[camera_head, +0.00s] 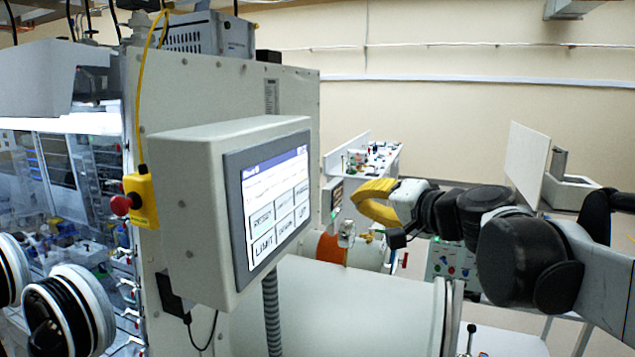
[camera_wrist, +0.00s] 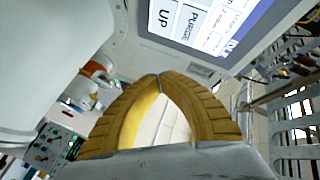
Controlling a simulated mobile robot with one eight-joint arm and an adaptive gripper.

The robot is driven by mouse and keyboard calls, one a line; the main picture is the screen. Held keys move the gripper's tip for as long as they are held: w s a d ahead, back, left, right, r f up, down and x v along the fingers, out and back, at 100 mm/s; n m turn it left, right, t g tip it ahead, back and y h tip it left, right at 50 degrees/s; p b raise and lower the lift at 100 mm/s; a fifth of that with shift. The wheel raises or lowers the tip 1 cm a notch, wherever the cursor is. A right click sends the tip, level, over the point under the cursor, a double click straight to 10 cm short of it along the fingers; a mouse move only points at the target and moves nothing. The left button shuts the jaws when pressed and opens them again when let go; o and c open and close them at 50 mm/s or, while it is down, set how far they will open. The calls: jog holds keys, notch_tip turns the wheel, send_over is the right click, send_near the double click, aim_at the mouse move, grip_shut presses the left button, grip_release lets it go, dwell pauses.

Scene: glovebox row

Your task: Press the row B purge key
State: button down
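A touchscreen (camera_head: 275,205) in a grey housing faces right in the head view, with two rows of white keys under a text area. The lower row seems to read LIGHT, DOWN and UP. In the wrist view the screen (camera_wrist: 225,38) is turned and cut by the top edge; the PURGE key (camera_wrist: 192,22) sits beside the UP key (camera_wrist: 165,17).
A yellow box with a red stop button (camera_head: 122,204) is on the cabinet's left side. A large white cylinder (camera_head: 345,305) lies below the screen. A bench (camera_head: 375,160) with small parts stands behind my gripper. Open air separates my gripper from the screen.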

aim_at(307, 194)
jog(key=shift+a, duration=0.1)
jog(key=shift+a, duration=0.1)
jog(key=w+a, duration=0.3)
jog(key=a, duration=0.5)
jog(key=shift+b, duration=0.35)
jog(key=shift+a, duration=0.1)
dwell(1.2)
jog(key=shift+w+a, duration=0.1)
jog(key=shift+a, duration=0.2)
jog(key=shift+w+a, duration=0.15)
jog(key=shift+a, duration=0.2)
dwell(0.6)
jog(key=shift+d, duration=0.1)
jog(key=shift+s+d, duration=0.3)
jog(key=shift+d, duration=0.4)
